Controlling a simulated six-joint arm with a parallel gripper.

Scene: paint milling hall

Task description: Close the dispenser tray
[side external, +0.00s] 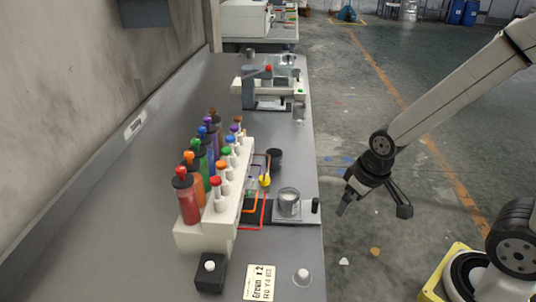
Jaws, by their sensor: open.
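The dispenser (200,237) is a long cream base carrying a row of coloured bottles. Its tray (303,217) is a flat grey plate that sticks out to the right of the base, towards the bench edge. A metal can (289,204) with pale contents stands on the tray. A small black upright handle (315,205) is at the tray's outer end. My gripper (373,211) is open and empty, to the right of the handle and apart from it, and appears beyond the bench edge. Its fingers point downward.
A black box with a white knob (210,267), a label card (260,283) and a white button (302,276) are at the bench's near end. A dark cup (274,160) and a yellow item (264,181) are behind the can. Other equipment (268,90) stands farther back.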

